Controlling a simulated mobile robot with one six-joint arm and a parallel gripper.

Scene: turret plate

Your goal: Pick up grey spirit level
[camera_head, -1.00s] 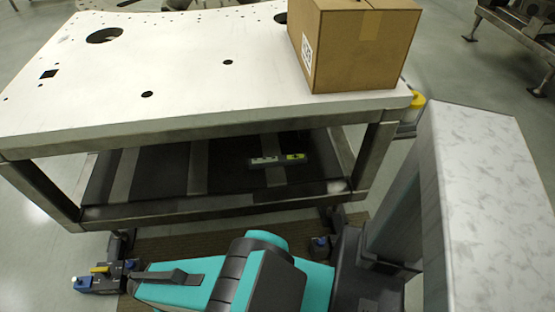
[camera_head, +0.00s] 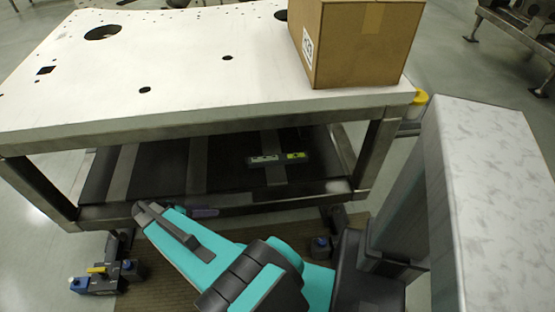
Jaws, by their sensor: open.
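The grey spirit level (camera_head: 265,159) lies on the dark lower shelf (camera_head: 230,178) under the white tabletop. It looks like a short, thin bar with a bright yellow-green part at its right end. It lies roughly left to right, across a lighter strip on the shelf. My teal and black arm reaches up and left in front of the shelf's front edge, left of and nearer than the level. I cannot make out my gripper or its fingers. Nothing of mine touches the level.
The white plate tabletop (camera_head: 190,75) with round and square holes covers the shelf from above. A cardboard box (camera_head: 362,45) stands at its right end. Metal legs (camera_head: 375,150) bound the shelf opening.

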